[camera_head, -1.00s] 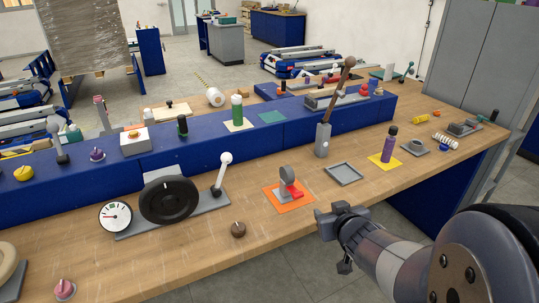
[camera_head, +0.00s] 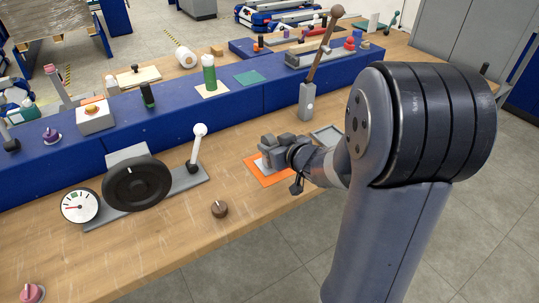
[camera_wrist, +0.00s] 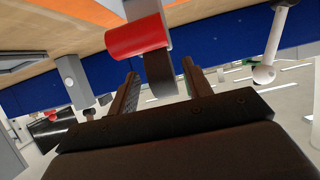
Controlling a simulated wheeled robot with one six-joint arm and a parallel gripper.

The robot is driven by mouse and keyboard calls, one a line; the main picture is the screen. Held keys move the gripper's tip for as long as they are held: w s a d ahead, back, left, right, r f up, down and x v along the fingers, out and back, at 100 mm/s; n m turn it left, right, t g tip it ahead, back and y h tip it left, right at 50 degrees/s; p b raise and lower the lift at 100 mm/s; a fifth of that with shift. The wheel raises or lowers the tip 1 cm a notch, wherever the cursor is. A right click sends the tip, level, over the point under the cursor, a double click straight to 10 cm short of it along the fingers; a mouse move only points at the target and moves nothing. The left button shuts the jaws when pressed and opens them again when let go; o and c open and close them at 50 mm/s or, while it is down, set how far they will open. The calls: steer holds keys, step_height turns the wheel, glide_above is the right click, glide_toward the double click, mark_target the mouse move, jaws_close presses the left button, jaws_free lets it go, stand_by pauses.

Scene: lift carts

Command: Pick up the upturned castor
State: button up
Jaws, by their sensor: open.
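The upturned castor (camera_wrist: 158,75) shows in the wrist view as a dark grey wheel on a light grey fork with a red pedal (camera_wrist: 138,37). It stands on an orange mat (camera_head: 272,181). In the head view my gripper (camera_head: 276,145) is over the mat and hides most of the castor. In the wrist view my gripper (camera_wrist: 160,70) is open, with one finger on each side of the wheel. A gap shows to the left of the wheel; on the right the finger is close, and I cannot tell if it touches.
A lever with a white ball (camera_head: 199,130), a black handwheel (camera_head: 137,183) and a gauge (camera_head: 80,206) stand left of the mat. A brown knob (camera_head: 219,209) is in front. A tall lever (camera_head: 307,97) and a grey tray (camera_head: 328,135) are right. A blue riser (camera_head: 230,105) runs behind.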

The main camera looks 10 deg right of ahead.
steer(key=shift+x, duration=1.9)
steer(key=shift+s+a+f, duration=0.1)
steer(key=shift+s+a, duration=0.05)
steer(key=shift+c, duration=0.6)
jaws_close()
